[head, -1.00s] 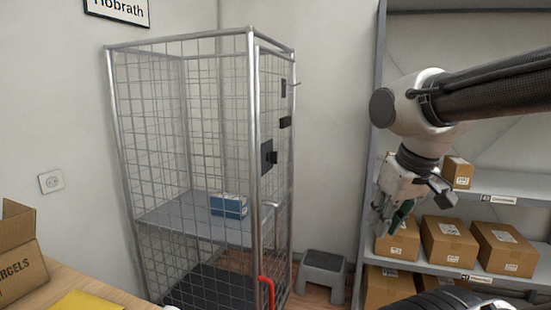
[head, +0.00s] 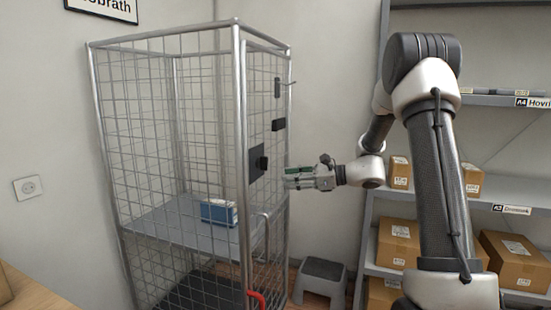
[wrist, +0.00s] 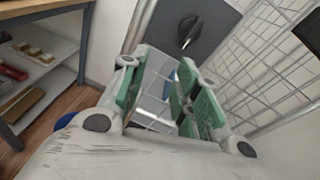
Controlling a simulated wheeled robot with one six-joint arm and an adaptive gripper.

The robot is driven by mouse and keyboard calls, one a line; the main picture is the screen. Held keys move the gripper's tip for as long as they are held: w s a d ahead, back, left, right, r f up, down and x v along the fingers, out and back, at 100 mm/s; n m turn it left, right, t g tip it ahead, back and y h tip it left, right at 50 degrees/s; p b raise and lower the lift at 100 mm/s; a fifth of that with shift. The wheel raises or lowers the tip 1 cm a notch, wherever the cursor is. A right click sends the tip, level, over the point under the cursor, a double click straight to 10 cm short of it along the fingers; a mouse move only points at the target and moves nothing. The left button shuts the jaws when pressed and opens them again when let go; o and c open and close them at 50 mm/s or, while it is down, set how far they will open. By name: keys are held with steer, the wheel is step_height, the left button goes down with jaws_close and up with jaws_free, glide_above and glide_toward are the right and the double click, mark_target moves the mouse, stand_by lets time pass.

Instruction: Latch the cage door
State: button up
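The wire cage (head: 237,120) stands left of centre in the head view. Its mesh door (head: 269,90) is on the right-hand side; I cannot tell whether it sits fully closed. A dark latch plate with a black knob (head: 260,163) is on the door at mid height. In the wrist view the plate (wrist: 215,22) and its knob (wrist: 187,30) show at the top, beyond the fingers. My gripper (head: 287,177) points left at the door, just right of and slightly below the knob. In the wrist view its green-padded fingers (wrist: 160,90) are apart, with nothing held between them.
A blue box (head: 218,212) lies on the cage shelf. A grey step stool (head: 320,278) stands on the floor right of the cage. A shelf rack with cardboard boxes (head: 398,240) is behind my arm. A wooden counter edge (head: 40,290) is at lower left.

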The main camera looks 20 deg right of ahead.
mark_target(263, 163)
step_height(263, 163, up, 5)
steer(key=w+m+t+y, duration=0.1)
steer(key=w+m+t, duration=0.1)
steer(key=w+m, duration=0.1)
steer(key=x, duration=0.7)
steer(key=shift+a, duration=0.3)
steer(key=shift+c, duration=0.3)
jaws_close()
